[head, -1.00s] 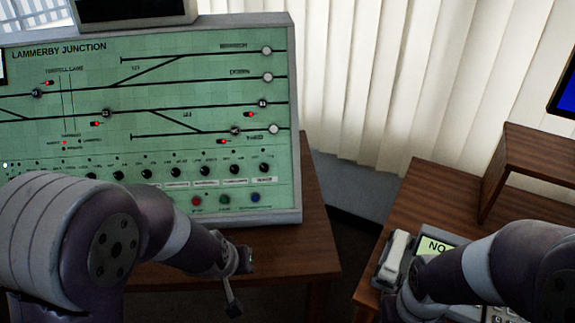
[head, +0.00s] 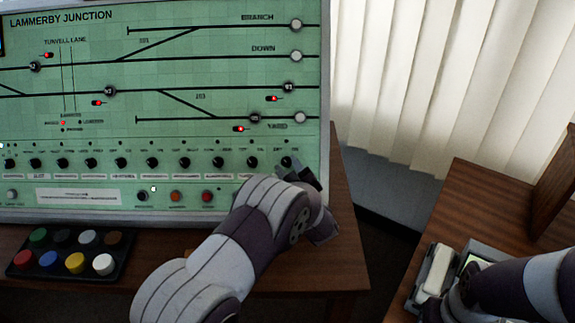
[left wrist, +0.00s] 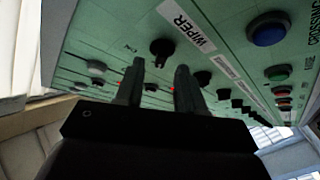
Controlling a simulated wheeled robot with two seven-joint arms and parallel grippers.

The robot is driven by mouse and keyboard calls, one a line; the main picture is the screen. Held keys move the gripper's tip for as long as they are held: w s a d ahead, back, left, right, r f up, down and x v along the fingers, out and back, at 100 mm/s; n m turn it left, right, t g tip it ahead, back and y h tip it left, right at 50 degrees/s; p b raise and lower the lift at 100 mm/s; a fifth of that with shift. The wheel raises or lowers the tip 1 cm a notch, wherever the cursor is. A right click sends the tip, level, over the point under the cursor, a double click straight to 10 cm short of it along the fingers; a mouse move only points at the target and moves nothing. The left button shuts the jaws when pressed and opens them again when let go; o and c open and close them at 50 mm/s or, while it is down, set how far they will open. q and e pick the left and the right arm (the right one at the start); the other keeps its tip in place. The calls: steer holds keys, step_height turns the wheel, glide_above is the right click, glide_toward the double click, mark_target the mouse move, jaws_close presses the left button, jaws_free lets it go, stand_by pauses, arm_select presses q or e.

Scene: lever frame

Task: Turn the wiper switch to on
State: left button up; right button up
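The wiper switch is a small black rotary knob (left wrist: 161,51) beside the white WIPER label (left wrist: 178,25) on the green panel. In the head view it is the rightmost knob (head: 287,161) of the lower row. My left gripper (left wrist: 160,68) is open, its two dark fingers apart, with the knob showing between and just beyond the tips. I cannot tell whether they touch it. The knob's on and off marks are unreadable. In the head view my left gripper (head: 302,178) is at the panel's lower right, partly hidden by its wrist. My right gripper's fingers are hidden at the lower right.
Neighbouring black knobs (left wrist: 203,78) line the row, with coloured push buttons such as a blue one (left wrist: 268,29) below. A tray of coloured buttons (head: 75,252) lies on the desk. A telephone-like device with a white handset (head: 436,270) is on the right desk.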

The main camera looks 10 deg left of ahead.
arm_select(q)
steer(key=shift+w+a, duration=0.3)
steer(key=shift+w, duration=0.15)
jaws_close()
steer(key=shift+m, duration=0.4)
steer(key=shift+a+f+m+t+h, duration=0.1)
steer(key=shift+m+t+h, duration=0.5)
steer(key=shift+m, duration=0.6)
steer(key=m+t+h, duration=0.1)
steer(key=m, duration=0.2)
steer(key=m+t+h+b, duration=0.1)
steer(key=m+h, duration=0.1)
steer(key=m, duration=0.1)
steer(key=shift+s+h, duration=0.1)
steer(key=shift+h, duration=0.2)
steer(key=m+h, duration=0.1)
steer(key=m, duration=0.1)
steer(key=m+h, duration=0.2)
steer(key=m, duration=0.1)
steer(key=shift+a, duration=0.1)
steer(key=shift+m+h+b, duration=0.3)
steer(key=shift+m+h, duration=1)
steer(key=shift+m, duration=1.1)
steer(key=shift+m+h, duration=0.3)
steer(key=shift+m, duration=0.1)
